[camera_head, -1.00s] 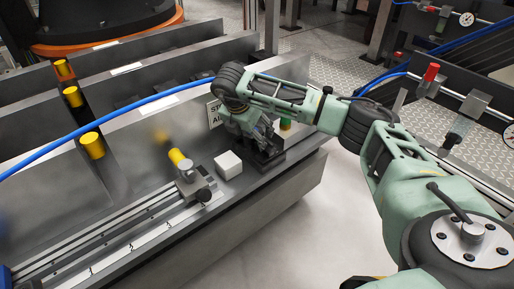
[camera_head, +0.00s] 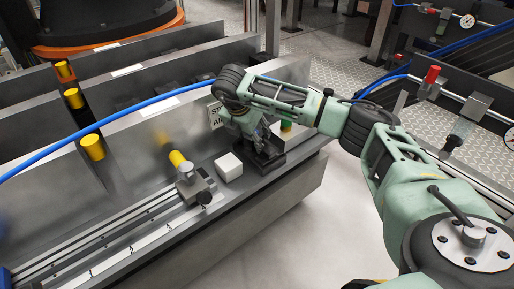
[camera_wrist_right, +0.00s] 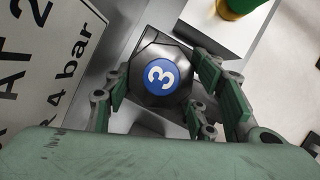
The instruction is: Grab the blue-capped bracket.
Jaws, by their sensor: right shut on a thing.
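The blue-capped bracket is the dark grey part in the right wrist view, with a round blue cap (camera_wrist_right: 161,76) marked with a white 3. My right gripper (camera_wrist_right: 160,97) has its green-padded fingers on both sides of it and is shut on it. In the head view my right gripper (camera_head: 262,141) points down at the right end of the grey bench ledge, over a dark base (camera_head: 270,161). The gripper hides most of the bracket there, and I cannot tell whether it is lifted. My left gripper is in neither view.
A white block (camera_head: 228,167) sits just left of the gripper. Further left are a rail slide with a knob (camera_head: 193,183) and a yellow-capped cylinder (camera_head: 178,158). A pressure sign (camera_wrist_right: 40,60) stands close by, and a blue hose (camera_head: 120,113) crosses the upright plates.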

